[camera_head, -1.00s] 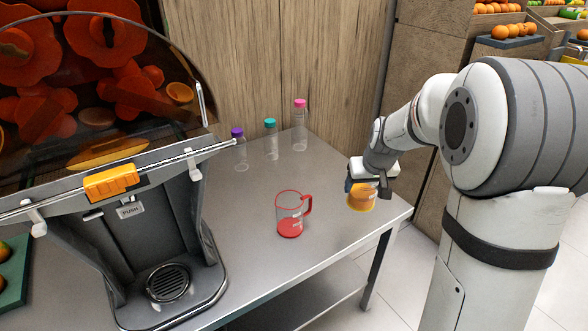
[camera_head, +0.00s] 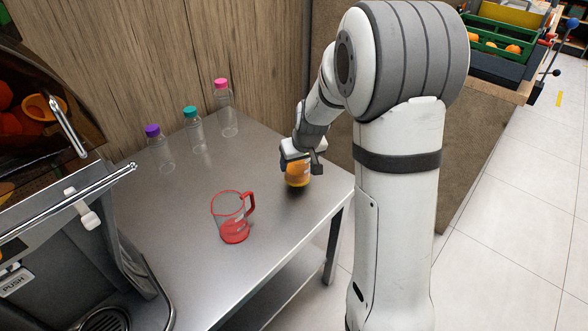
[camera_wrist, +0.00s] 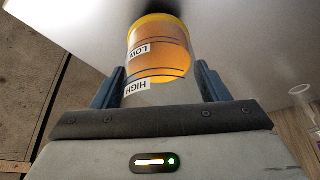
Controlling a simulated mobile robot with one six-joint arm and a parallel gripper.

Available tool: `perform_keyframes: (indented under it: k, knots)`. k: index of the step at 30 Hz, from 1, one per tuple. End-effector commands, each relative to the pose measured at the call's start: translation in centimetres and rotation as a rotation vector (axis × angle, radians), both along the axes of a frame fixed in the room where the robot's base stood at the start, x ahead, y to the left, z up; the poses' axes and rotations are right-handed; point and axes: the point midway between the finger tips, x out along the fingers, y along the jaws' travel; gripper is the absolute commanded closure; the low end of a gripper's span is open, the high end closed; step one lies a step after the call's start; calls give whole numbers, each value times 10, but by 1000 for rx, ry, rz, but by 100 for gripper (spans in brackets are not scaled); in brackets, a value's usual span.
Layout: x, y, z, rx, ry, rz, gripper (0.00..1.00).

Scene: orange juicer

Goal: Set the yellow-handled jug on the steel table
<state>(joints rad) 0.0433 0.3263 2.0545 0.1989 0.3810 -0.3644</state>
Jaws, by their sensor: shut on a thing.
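The yellow-handled jug (camera_head: 298,174) is a clear jug with a yellow base and orange contents. It is at the right end of the steel table (camera_head: 190,270), partly hidden by my gripper (camera_head: 303,158). In the wrist view the jug (camera_wrist: 160,48) sits between the two blue fingers of my gripper (camera_wrist: 160,88), which is shut on it. LOW and HIGH labels show upside down on its side. Its handle is not visible. The yellow base is close to the steel surface (camera_wrist: 225,35), with a dark shadow at it; I cannot tell whether it touches.
A red-handled jug (camera_head: 233,222) stands on the table left of my gripper. Bottles with purple (camera_head: 160,150), teal (camera_head: 195,130) and pink (camera_head: 226,105) caps stand along the back. The juicer (camera_head: 75,215) is at the left. The table's front right edge is near the held jug.

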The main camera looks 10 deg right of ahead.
Motion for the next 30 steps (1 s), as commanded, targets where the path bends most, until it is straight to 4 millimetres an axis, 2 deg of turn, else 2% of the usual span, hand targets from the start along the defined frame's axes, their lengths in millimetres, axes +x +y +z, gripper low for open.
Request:
perform_keyframes:
  k: [1,4,16,17,24,30]
  knots:
    - [0,0,-11,1,2,-1,62]
    - [0,1,-24,0,2,2,62]
    - [0,1,-30,0,-1,2,62]
    - [0,1,-28,0,0,2,30]
    - [0,2,-28,0,1,3,10]
    - [0,2,-28,0,1,3,10]
